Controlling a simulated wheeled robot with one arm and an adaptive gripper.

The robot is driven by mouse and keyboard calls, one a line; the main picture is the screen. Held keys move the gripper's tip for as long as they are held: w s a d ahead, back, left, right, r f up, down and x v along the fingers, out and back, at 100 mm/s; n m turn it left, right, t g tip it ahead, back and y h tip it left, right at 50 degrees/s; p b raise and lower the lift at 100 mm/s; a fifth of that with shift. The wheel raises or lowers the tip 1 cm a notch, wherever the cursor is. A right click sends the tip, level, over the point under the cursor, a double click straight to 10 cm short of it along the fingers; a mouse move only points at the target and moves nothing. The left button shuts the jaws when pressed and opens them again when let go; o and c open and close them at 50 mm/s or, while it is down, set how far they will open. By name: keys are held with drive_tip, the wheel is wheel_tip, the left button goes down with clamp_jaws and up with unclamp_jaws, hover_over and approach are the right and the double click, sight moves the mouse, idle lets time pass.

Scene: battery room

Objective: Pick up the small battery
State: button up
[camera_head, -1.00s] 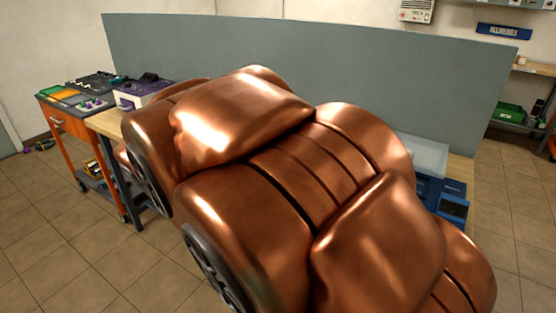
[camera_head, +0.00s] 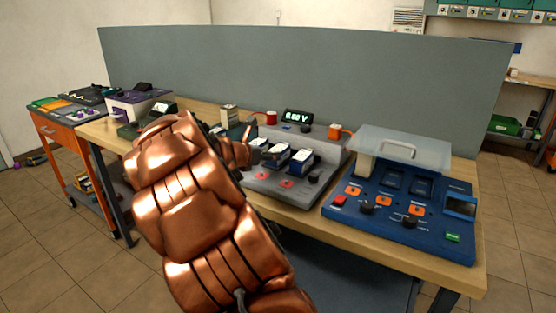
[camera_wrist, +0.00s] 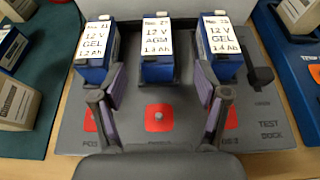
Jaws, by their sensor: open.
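Three blue batteries with white labels stand in a row on the grey test dock (camera_wrist: 270,110). The left battery (camera_wrist: 96,48) reads 12 V GEL, the middle battery (camera_wrist: 157,48) 12 V AGM, and the right battery (camera_wrist: 217,45) 12 V GEL. They look alike in size; I cannot tell which is the small one. My gripper (camera_wrist: 159,82) is open and empty in the wrist view. Its fingers are spread over the dock's front, with the middle battery just ahead between them.
A green mat (camera_wrist: 48,60) with beige and blue blocks lies left of the dock. A blue console (camera_head: 395,215) with a clear raised cover (camera_head: 400,146) stands to the right. A voltage display (camera_head: 297,116) sits behind the batteries. A grey panel (camera_head: 330,75) backs the bench.

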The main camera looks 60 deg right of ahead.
sight(275, 150)
drive_tip(key=shift+w+x, duration=0.15)
drive_tip(key=shift+x, duration=1.75)
drive_tip(key=shift+w+x, duration=0.15)
drive_tip(key=shift+x, duration=1.75)
drive_tip(key=shift+r, duration=0.15)
drive_tip(key=shift+c, duration=0.4)
clamp_jaws()
